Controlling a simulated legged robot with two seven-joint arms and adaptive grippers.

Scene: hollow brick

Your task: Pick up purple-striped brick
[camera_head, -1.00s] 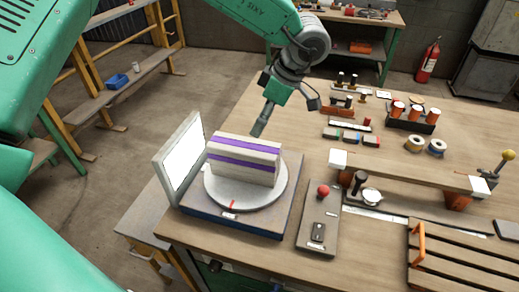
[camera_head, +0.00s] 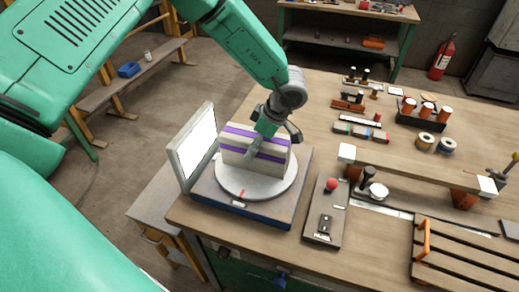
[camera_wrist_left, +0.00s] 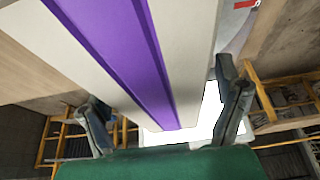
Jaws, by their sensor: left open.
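The purple-striped brick (camera_head: 238,154) is a pale block with two purple stripes. It lies on a round grey turntable (camera_head: 232,186) on a blue-edged base. My left gripper (camera_head: 272,148) is open at the brick's right part, with one finger in front of its near face and the other by its far right side. In the left wrist view, the brick (camera_wrist_left: 190,50) extends between the two spread fingers of the gripper (camera_wrist_left: 155,88). I cannot tell whether either finger touches it. My right gripper is not in view.
A white upright panel (camera_head: 196,150) stands left of the turntable. A control box with a red knob (camera_head: 332,185) is to its right. A raised plank (camera_head: 415,172), a slatted wooden rack (camera_head: 465,255) and several small parts occupy the table's right side.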

